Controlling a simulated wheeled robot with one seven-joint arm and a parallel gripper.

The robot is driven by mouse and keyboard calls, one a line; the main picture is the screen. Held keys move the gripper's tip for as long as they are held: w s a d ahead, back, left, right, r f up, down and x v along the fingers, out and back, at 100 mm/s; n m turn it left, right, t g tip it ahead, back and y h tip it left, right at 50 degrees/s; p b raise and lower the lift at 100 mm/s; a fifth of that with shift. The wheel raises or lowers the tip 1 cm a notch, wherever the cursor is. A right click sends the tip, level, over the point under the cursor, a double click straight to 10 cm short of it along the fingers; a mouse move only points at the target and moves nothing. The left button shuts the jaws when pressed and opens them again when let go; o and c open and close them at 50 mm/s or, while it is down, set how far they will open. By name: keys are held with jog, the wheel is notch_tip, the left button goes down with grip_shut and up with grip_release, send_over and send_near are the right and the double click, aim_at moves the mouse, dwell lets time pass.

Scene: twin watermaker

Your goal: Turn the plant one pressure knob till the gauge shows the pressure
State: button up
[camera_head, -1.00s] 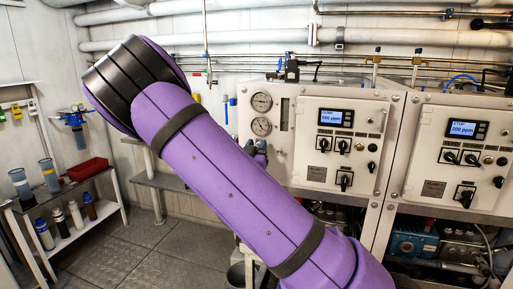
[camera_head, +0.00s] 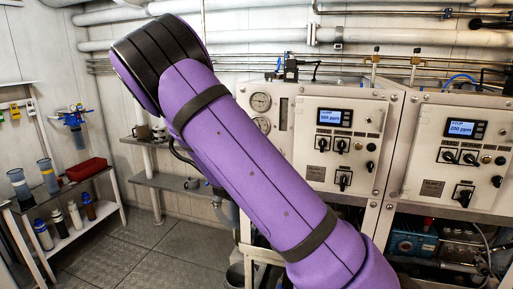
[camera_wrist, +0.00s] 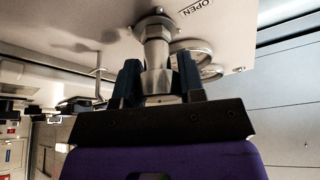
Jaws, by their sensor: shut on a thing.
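In the wrist view a silvery metal knob (camera_wrist: 157,52) sticks out from a pale panel on a short stem. My gripper (camera_wrist: 158,82) has its two dark fingers on either side of the knob's lower part, shut on it. Two round gauges (camera_wrist: 200,58) show edge-on behind the right finger; their needles cannot be read there. In the head view the upper gauge (camera_head: 261,102) and the lower gauge (camera_head: 262,125) sit at the left of the plant panel (camera_head: 310,180), the lower one partly behind my arm. Their readings are too small to tell. My arm hides the gripper and knob here.
A display (camera_head: 334,117) and several black switches are on the plant panel. A second panel (camera_head: 460,150) stands to its right. A shelf (camera_head: 75,190) with bottles and a red bin (camera_head: 87,168) is at the left. Pipes run above. Floor (camera_head: 170,245) is clear at left.

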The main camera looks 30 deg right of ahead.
jog(key=o, duration=0.9)
jog(key=v, duration=1.1)
jog(key=shift+w+d, duration=0.1)
